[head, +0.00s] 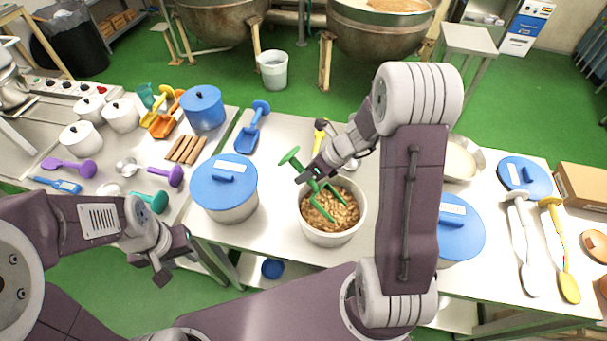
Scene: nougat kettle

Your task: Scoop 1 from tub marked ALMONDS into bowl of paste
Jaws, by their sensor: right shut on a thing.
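An open white tub (357,226) of tan-brown almonds (322,221) stands at the middle of the steel table. My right gripper (314,174) is shut on a green scoop (290,156), just above the tub's back rim. The scoop's green lower part reaches down into the tub, against the almonds; I cannot tell how much it holds. A steel bowl of pale paste (461,160) stands to the right, partly hidden behind my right arm. My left gripper (176,266) is open and empty, low in front of the table at left. No marking on the open tub is readable.
Blue-lidded tubs stand left (224,199) and right (461,230) of the open tub. A loose blue lid (526,180) lies at right, near white (519,240) and yellow (560,250) utensils. A blue scoop (251,132) lies behind.

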